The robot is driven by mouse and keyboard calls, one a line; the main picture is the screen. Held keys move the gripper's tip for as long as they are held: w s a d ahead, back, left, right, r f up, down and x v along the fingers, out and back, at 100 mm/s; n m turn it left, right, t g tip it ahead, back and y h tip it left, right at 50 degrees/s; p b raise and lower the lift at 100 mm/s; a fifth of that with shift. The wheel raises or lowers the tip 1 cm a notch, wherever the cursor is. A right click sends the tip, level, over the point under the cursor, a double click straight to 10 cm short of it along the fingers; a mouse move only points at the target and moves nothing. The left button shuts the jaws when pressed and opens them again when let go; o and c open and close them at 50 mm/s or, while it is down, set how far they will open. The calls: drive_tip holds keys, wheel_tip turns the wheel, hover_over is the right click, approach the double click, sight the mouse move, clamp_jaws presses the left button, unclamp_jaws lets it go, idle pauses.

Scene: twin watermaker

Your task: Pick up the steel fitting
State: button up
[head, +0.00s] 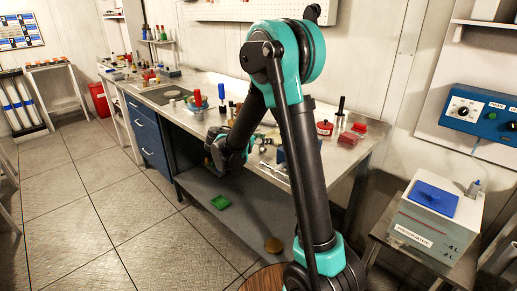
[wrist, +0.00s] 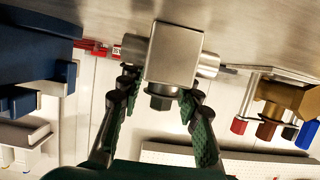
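The steel fitting (wrist: 174,54) is a shiny block with round side ports and a dark hex nut below. In the wrist view it is at upper centre, against the grey bench top. My gripper (wrist: 160,92) is open, its two green-padded fingers apart, with the nut between the fingertips. The fitting's block lies just beyond the tips; I cannot tell whether the fingers touch it. In the head view my gripper (head: 214,150) is low over the front edge of the workbench (head: 181,118), and I cannot make out the fitting there.
In the wrist view, a blue object (wrist: 35,52) stands left, red items (wrist: 95,48) lie behind the fitting, and a brown rack (wrist: 290,95) with coloured handles is right. Open floor (head: 95,205) lies left.

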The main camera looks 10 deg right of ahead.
drive_tip(key=shift+w+d, duration=0.1)
drive_tip(key=shift+d, duration=0.05)
clamp_jaws()
drive_tip(key=shift+r, duration=0.1)
idle(0.5)
